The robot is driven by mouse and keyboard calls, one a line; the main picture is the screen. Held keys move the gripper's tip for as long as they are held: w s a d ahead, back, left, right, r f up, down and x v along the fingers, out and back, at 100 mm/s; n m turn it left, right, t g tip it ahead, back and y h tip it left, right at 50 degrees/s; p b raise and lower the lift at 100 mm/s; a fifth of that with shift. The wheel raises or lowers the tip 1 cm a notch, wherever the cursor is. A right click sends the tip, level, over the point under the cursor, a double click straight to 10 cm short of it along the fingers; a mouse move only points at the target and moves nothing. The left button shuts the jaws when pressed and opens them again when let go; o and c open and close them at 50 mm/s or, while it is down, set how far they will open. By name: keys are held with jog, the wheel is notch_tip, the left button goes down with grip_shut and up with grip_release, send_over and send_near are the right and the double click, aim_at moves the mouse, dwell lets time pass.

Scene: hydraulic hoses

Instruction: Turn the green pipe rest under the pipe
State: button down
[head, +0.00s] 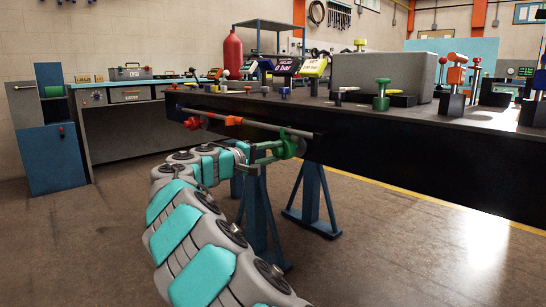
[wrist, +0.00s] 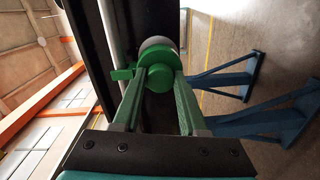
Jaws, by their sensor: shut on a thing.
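The green pipe rest (head: 289,147) is mounted on the dark side face of the workbench, near the right end of a grey pipe (head: 265,127). My gripper (head: 270,153) reaches it from below and in front. In the wrist view my gripper (wrist: 159,77) has its two long fingers on either side of the round green part of the rest (wrist: 159,78), shut on it. The pipe's pale round end (wrist: 157,44) shows just behind the rest. A green tab sticks out to the left there. The exact finger contact is partly hidden.
A red fitting (head: 192,122) and an orange piece (head: 233,120) sit along the pipe to the left. Blue trestle legs (head: 313,200) stand below the bench (head: 420,150). Several coloured valves and a grey block (head: 384,74) are on top. The floor at right is clear.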

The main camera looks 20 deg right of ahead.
jog(key=shift+f, duration=0.15)
jog(key=shift+c, duration=2.3)
grip_release()
jog(key=shift+s+a+r, duration=0.15)
jog(key=shift+a+r, duration=0.05)
jog(key=shift+a, duration=0.25)
jog(key=p+v, duration=0.1)
jog(key=v, duration=0.5)
jog(key=shift+s+a, duration=0.2)
jog(key=shift+a, duration=0.2)
jog(key=shift+f, duration=0.1)
